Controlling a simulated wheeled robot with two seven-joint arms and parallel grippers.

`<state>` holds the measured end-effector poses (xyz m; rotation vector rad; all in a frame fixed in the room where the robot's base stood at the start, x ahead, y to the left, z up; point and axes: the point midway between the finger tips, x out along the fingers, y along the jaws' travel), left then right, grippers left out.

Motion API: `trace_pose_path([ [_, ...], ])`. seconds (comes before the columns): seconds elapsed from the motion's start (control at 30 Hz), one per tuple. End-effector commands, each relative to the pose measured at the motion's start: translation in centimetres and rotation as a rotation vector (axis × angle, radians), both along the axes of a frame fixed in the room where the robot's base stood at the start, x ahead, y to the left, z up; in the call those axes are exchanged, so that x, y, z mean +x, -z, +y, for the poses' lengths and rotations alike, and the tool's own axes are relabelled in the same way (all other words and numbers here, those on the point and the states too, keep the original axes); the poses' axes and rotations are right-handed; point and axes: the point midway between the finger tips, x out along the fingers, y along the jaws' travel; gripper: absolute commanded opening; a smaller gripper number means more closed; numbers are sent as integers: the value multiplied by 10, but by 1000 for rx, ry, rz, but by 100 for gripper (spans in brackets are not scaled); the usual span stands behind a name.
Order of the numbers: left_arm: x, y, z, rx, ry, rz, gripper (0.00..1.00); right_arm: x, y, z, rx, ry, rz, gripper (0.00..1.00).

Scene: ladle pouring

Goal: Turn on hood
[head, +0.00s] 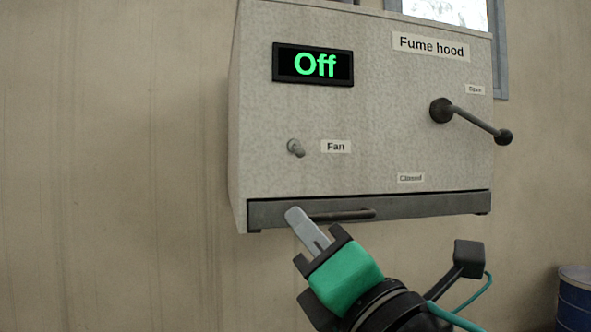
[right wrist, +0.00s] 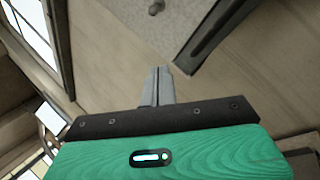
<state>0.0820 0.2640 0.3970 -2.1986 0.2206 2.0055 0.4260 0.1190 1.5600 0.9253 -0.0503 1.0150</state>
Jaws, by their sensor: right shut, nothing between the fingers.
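The fume hood (head: 380,100) is a pale speckled box on the wall, with a display (head: 313,65) reading "Off" in green. A small grey fan switch (head: 296,148) sits left of the "Fan" label and also shows at the top of the right wrist view (right wrist: 156,7). A dark lever (head: 470,118) with a ball end is at the right, between two small labels; it points right and slightly down. My right gripper (head: 295,214) is shut and empty, below the fan switch and in front of the hood's lower edge, apart from the switch. My left gripper is not in view.
A dark bar with a handle (head: 345,215) runs along the hood's bottom edge, close to my right gripper. A blue drum (head: 575,300) stands at the lower right. A window is above right of the hood. The wall left of the hood is bare.

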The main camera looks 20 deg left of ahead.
Motion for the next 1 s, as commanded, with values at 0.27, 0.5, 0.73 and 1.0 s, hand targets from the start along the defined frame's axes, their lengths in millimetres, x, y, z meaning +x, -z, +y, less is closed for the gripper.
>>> trace_pose_path([
  [0.27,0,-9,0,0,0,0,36,8,-9,9,1,1,2,0],
  [0.5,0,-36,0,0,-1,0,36,34,-32,43,1,1,4,0],
  [0.73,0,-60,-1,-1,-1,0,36,59,-52,69,1,3,2,0],
  [1.0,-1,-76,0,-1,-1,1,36,63,-61,40,1,2,2,0],
])
